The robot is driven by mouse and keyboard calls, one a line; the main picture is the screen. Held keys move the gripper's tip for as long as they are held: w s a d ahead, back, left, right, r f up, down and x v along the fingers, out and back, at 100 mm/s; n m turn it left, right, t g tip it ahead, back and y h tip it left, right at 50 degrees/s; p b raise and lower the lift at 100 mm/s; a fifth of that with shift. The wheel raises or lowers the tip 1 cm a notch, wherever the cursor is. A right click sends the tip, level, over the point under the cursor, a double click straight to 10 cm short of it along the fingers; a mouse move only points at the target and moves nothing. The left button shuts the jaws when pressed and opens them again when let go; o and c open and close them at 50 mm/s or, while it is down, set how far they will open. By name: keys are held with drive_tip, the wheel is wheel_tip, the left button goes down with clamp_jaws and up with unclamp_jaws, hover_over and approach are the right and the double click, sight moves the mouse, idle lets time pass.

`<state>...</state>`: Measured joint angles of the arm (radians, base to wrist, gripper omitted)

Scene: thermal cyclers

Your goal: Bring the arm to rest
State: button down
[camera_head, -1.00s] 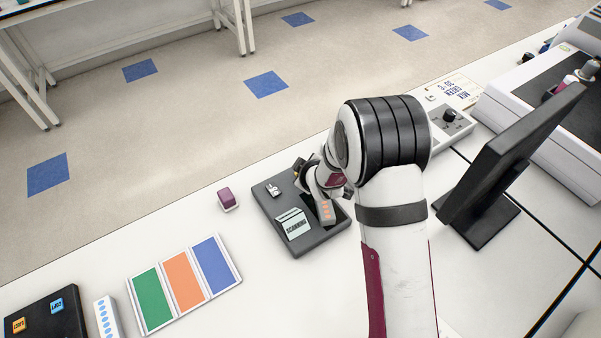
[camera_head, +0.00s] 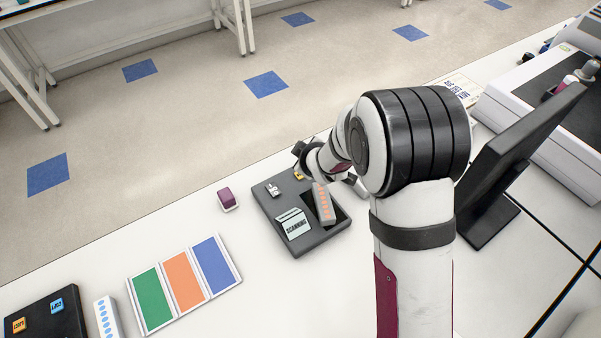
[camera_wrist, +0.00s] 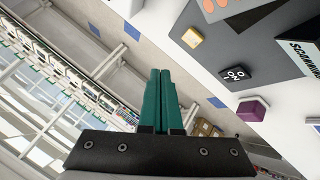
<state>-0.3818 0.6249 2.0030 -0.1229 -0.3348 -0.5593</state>
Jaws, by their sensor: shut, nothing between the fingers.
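My gripper (camera_wrist: 161,75) shows in the wrist view with its two green fingers closed side by side and nothing between them. In the head view my arm hangs over the right part of the bench, and its wrist is just behind the dark scanner device (camera_head: 285,244). The fingers are hidden there. An orange-dotted strip (camera_head: 324,204) lies in the recess of the device, apart from my gripper. The device also shows at the top right of the wrist view (camera_wrist: 262,52), with a yellow button (camera_wrist: 193,37) and an ON switch (camera_wrist: 236,74).
A purple cube (camera_head: 228,198) stands left of the device. A green, orange and blue panel (camera_head: 184,283) lies nearer the front left, beside a blue-dotted strip (camera_head: 107,316) and a dark button box (camera_head: 45,318). A black monitor (camera_head: 520,150) stands right of my arm.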

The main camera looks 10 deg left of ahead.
idle(0.6)
drive_tip(key=s+d+r+m+g+h, duration=0.25)
drive_tip(key=s+d+r+m, duration=0.35)
drive_tip(key=d, duration=0.4)
drive_tip(key=s+d+r+m+g, duration=0.2)
drive_tip(key=s+m, duration=0.2)
drive_tip(key=s, duration=0.5)
drive_tip(key=s+d+r+m+g, duration=0.2)
drive_tip(key=s+m, duration=0.3)
drive_tip(key=s, duration=0.5)
drive_tip(key=s+d+r+m+g, duration=0.1)
drive_tip(key=s+m, duration=0.4)
drive_tip(key=s, duration=0.5)
drive_tip(key=shift+s+d+r+g, duration=0.2)
drive_tip(key=shift+d+r+g, duration=0.25)
drive_tip(key=shift+d, duration=0.75)
idle(2.3)
